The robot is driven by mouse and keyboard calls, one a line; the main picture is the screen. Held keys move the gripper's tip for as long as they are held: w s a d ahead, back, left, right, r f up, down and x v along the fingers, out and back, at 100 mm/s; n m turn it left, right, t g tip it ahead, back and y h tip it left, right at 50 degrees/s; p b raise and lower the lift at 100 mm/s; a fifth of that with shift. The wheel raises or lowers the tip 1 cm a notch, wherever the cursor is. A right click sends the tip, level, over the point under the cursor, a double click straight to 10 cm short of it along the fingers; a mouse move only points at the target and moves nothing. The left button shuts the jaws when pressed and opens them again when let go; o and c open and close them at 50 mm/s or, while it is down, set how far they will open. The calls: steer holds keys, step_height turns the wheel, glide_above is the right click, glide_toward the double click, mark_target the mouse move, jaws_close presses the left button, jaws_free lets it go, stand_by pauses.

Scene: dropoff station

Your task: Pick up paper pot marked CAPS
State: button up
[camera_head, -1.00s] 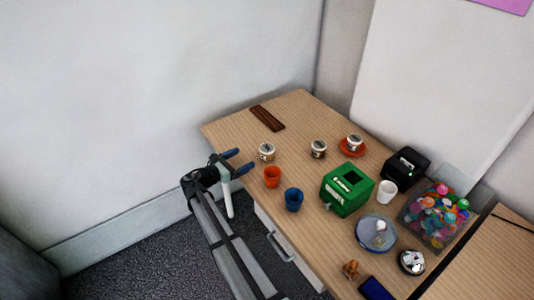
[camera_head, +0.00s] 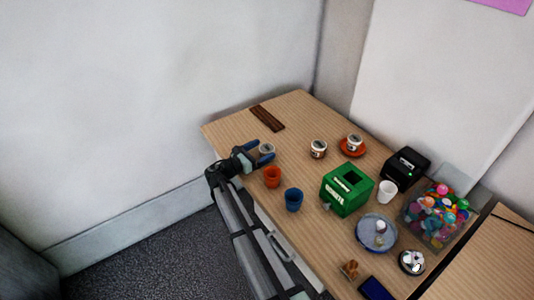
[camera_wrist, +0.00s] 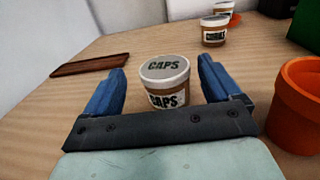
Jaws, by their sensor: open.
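The paper pot marked CAPS (camera_wrist: 166,82) stands upright on the table in the wrist view, with a pale lid and a brown band. In the head view the same pot (camera_head: 267,149) is near the table's left edge. My gripper (camera_wrist: 162,78) is open, with one blue finger on each side of the pot. Gaps show between the pot and both fingers in the wrist view. The pot's lower front is partly hidden by the gripper's dark crossbar. My gripper (camera_head: 262,148) reaches over the table edge in the head view.
An orange cup (camera_wrist: 298,105) stands close to the right finger. A blue cup (camera_head: 293,199) and a green box (camera_head: 346,190) are further right. Another labelled pot (camera_head: 318,149) and one on an orange saucer (camera_head: 352,147) stand behind. A brown wooden tray (camera_wrist: 90,66) lies back left.

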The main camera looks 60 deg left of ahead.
mark_target(271, 146)
steer(key=w, duration=0.4)
steer(key=shift+w+r, duration=0.15)
steer(key=shift+w, duration=0.25)
steer(key=c, duration=1.1)
